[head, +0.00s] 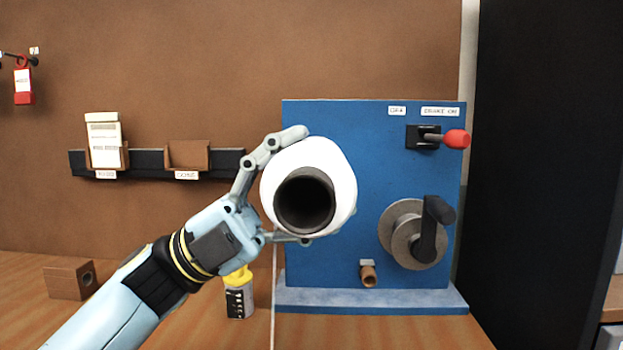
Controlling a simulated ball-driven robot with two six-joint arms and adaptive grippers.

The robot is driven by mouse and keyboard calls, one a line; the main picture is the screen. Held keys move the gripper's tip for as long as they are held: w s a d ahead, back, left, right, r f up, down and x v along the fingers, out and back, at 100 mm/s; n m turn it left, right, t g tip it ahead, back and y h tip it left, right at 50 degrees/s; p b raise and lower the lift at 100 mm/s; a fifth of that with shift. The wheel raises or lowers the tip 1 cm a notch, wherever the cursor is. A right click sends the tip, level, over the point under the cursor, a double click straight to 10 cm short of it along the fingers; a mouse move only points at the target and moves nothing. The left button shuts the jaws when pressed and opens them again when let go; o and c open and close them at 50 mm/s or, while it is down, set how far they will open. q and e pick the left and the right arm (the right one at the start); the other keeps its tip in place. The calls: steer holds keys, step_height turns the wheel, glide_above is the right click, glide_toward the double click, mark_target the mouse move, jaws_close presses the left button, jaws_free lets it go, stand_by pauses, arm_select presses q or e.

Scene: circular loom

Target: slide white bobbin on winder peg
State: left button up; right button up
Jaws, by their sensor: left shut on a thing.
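The white bobbin (338,162) is in the middle of the head view, with its dark hollow end facing me. My left gripper (300,185) comes in from the lower left and is shut on it, one finger over the top left and one below. The bobbin is held up in front of the blue panel (330,270). A short brown peg (368,275) sticks out low on the panel, to the lower right of the bobbin; I cannot tell whether it is the winder peg. Anything directly behind the bobbin is hidden. My right gripper is not in view.
A grey wheel with a black crank (405,232) and a red-tipped lever (457,139) stick out at the panel's right. A yellow-topped bottle (239,300) stands below my left wrist. A wooden block (70,279) lies at left. A dark shelf rail (145,172) is on the wall.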

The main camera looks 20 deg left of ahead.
arm_select(q)
steer(key=shift+w, duration=0.15)
steer(key=shift+w+a+b, duration=0.2)
steer(key=shift+w+b, duration=0.15)
steer(key=shift+w, duration=0.4)
steer(key=shift+w+a+b, duration=0.25)
steer(key=shift+w+b, duration=0.05)
steer(key=shift+w, duration=0.5)
steer(key=shift+w+a+b, duration=0.2)
steer(key=shift+w+b, duration=0.15)
steer(key=shift+w, duration=0.4)
